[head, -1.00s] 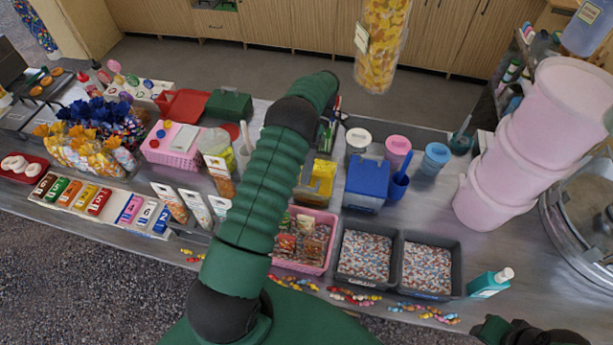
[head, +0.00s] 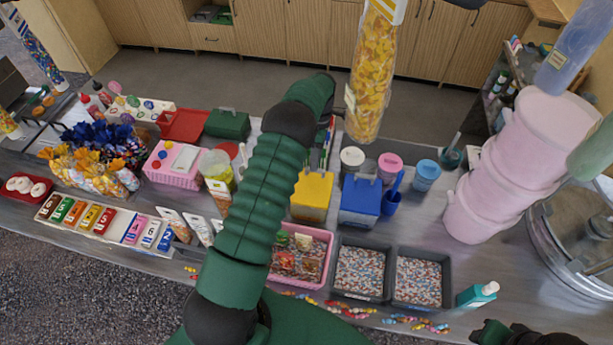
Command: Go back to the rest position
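My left arm rises from the bottom of the head view, across the counter (head: 425,215), and bends at a black joint near the top middle. Its gripper is largely hidden behind my own arm, so its fingers and anything between them cannot be made out. A dark piece of my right arm shows at the bottom right edge; the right fingers are not visible. A pink tray (head: 327,262) of wrapped sweets lies just right of my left arm, apparently apart from it.
Two grey bins of sweets (head: 336,277) (head: 447,283), a blue box (head: 360,196) and a yellow box (head: 311,193) stand right of my arm. Pink buckets (head: 507,165) stack at the right. A tube of orange sweets (head: 374,72) hangs overhead. Grey floor (head: 200,75) lies behind the counter.

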